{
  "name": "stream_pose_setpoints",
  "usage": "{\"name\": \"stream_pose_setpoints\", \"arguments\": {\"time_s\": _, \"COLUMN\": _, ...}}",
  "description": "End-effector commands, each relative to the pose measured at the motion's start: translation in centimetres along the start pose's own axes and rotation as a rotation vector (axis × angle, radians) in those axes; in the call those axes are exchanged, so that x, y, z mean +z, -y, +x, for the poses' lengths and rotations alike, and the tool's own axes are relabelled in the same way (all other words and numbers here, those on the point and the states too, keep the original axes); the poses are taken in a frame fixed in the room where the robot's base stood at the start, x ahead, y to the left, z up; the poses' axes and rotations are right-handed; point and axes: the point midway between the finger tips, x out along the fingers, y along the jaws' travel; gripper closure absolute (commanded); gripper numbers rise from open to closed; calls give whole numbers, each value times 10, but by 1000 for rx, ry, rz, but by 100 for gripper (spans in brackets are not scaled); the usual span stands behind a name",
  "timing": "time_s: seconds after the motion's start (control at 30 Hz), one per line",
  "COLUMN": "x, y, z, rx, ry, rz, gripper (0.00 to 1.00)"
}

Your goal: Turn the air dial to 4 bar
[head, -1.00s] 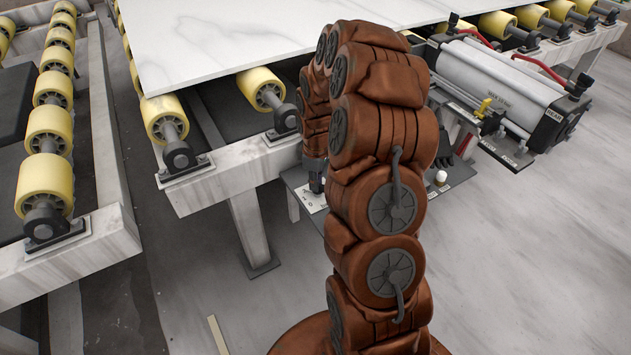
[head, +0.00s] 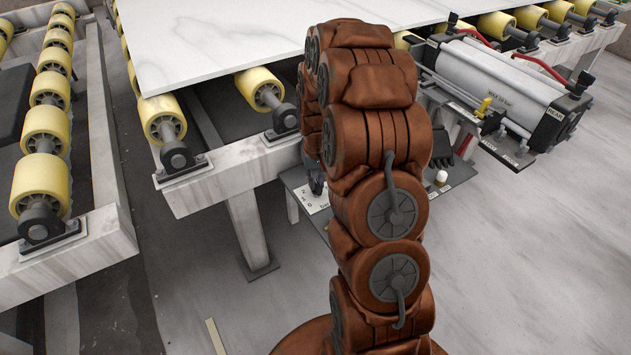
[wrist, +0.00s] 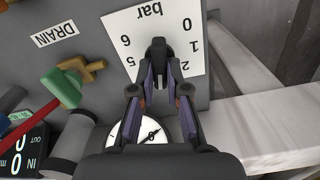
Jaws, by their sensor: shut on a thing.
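The air dial (wrist: 158,48) is a black knob on a white plate (wrist: 118,28) marked "bar". In the wrist view the plate appears upside down, with 0, 1 and 2 on the right and 5 and 6 on the left. My gripper (wrist: 160,84) is shut on the knob, one finger on each side. The fingers and knob hide the middle of the scale, and I cannot tell which number the knob points to. In the head view the plate (head: 314,201) shows partly beside my arm, which hides most of the panel.
In the wrist view, a round gauge (wrist: 122,134) sits below my fingers. In the head view, a slab (head: 220,40) lies on yellow rollers.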

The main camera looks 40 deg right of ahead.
Motion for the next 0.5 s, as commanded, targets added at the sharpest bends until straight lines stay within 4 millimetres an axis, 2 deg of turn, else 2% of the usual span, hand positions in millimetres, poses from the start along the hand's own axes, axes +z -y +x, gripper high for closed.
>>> {"name": "stream_pose_setpoints", "arguments": {"time_s": 0.2, "x": 0, "y": -2, "z": 0, "rx": 1, "ry": -1, "rz": 189, "gripper": 100}}
{"name": "stream_pose_setpoints", "arguments": {"time_s": 0.5, "x": 0, "y": -2, "z": 0, "rx": 0, "ry": -1, "rz": 384, "gripper": 100}}
